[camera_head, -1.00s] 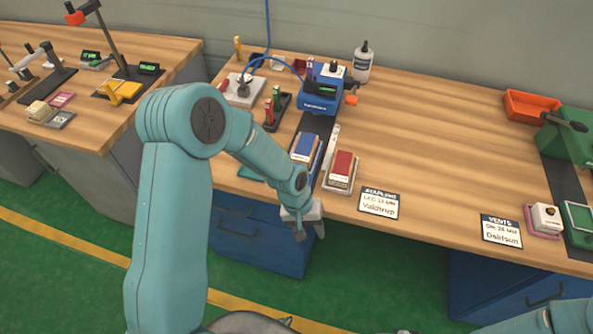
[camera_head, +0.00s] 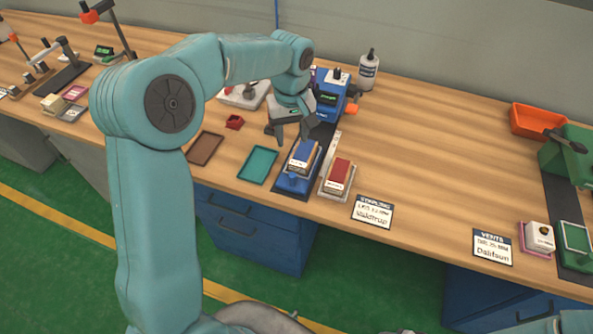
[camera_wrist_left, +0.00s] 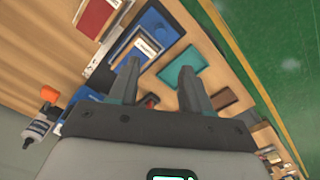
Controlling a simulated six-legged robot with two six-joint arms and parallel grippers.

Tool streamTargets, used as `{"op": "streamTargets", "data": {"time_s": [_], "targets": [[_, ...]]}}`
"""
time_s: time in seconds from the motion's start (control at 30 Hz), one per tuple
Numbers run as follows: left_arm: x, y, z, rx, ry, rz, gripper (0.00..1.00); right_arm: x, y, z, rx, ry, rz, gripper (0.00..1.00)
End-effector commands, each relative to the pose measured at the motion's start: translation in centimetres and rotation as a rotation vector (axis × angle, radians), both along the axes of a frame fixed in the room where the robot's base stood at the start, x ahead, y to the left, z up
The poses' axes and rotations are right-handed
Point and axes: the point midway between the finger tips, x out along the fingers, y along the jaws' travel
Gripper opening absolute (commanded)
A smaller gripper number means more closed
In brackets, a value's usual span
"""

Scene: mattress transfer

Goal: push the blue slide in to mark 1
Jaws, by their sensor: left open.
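The blue slide (camera_head: 292,182) sits on a dark rail in front of the blue machine (camera_head: 332,92), with a blue block with a white label on top. It also shows in the left wrist view (camera_wrist_left: 157,27). A pale strip (camera_head: 331,148) runs beside the rail; I cannot read mark 1. My left gripper (camera_head: 295,139) is open and empty, pointing down above the table at the slide's far end, between it and the machine. In the left wrist view its fingers (camera_wrist_left: 158,78) are spread, with the slide beyond them. My right gripper is not in view.
A red block on a tray (camera_head: 340,174) stands right of the slide. Teal (camera_head: 258,165) and brown (camera_head: 205,149) trays lie to its left. A bottle (camera_head: 368,70) stands behind. Name cards (camera_head: 372,212) lie near the front edge. The table's middle right is clear.

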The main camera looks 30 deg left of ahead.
Motion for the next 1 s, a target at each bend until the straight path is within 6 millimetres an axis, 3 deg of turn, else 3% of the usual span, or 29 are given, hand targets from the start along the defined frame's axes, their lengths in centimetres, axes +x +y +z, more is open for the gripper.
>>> {"op": "streamTargets", "data": {"time_s": [0.17, 0.63, 0.8, 1.0], "targets": [[-0.6, 0.1, -2.6, 0.0, 0.008, 0.001, 0.48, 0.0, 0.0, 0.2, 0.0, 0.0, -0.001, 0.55], [-0.7, 0.0, -13.3, -0.002, 0.008, 0.0, 0.48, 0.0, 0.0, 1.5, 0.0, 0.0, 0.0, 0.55], [-0.5, 0.0, -15.4, -0.001, 0.005, -0.001, 0.48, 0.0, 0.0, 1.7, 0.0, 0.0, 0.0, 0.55], [-0.3, -0.1, -16.2, -0.001, 0.002, -0.001, 0.48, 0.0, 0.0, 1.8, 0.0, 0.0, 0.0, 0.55]]}}
